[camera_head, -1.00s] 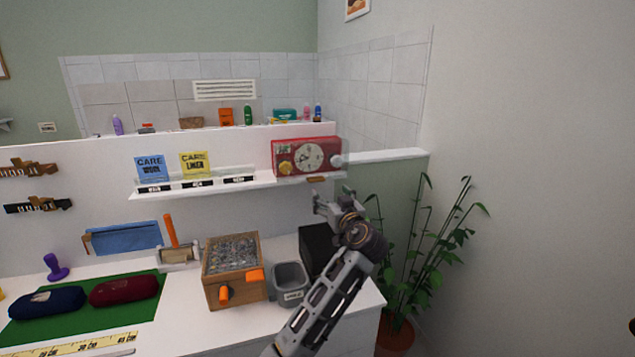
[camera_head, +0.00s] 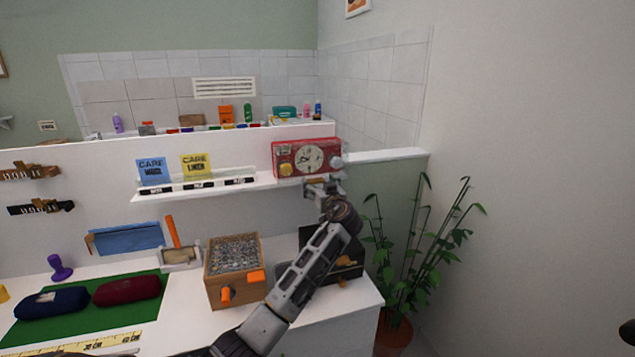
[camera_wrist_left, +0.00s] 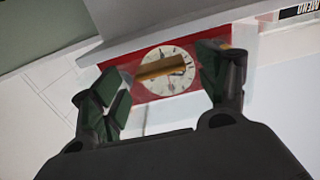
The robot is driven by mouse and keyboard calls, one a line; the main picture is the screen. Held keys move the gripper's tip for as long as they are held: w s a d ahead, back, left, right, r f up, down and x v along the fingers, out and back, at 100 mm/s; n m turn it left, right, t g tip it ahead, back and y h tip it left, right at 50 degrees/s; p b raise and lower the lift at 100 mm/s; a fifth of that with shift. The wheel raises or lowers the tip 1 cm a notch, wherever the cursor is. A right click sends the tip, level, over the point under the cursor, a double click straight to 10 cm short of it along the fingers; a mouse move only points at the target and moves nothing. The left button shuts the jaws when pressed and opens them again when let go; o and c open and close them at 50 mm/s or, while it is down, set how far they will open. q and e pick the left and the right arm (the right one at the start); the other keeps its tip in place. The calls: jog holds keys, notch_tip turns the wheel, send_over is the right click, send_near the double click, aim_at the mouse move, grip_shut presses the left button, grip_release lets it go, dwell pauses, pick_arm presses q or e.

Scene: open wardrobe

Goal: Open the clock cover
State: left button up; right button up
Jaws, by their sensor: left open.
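The red clock (camera_head: 291,163) stands at the right end of the white wall shelf, its round white dial facing out. In the left wrist view the clock (camera_wrist_left: 122,62) shows with a pale, see-through cover in front of it. An orange-brown handle bar (camera_wrist_left: 160,67) crosses in front of the dial. My left gripper (camera_head: 322,183) is just below the clock's lower front edge. In the left wrist view the open gripper (camera_wrist_left: 160,88) has its dark fingers to either side of the dial and handle. I cannot tell whether they touch the cover.
Blue and yellow care signs (camera_head: 196,164) stand left of the clock on the shelf (camera_head: 150,193). Below are a wooden box (camera_head: 224,290) and a black box (camera_head: 312,238), partly behind my arm. A plant (camera_head: 410,260) stands at the right.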

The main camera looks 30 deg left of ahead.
pick_arm(q)
jog(key=shift+w+a, duration=0.4)
jog(key=shift+a, duration=0.1)
jog(key=shift+w+a, duration=0.2)
jog(key=shift+a, duration=0.05)
pick_arm(e)
jog(key=shift+a+r, duration=0.1)
jog(key=shift+r, duration=0.1)
pick_arm(q)
jog(key=shift+c, duration=0.4)
pick_arm(e)
jog(key=shift+d, duration=0.3)
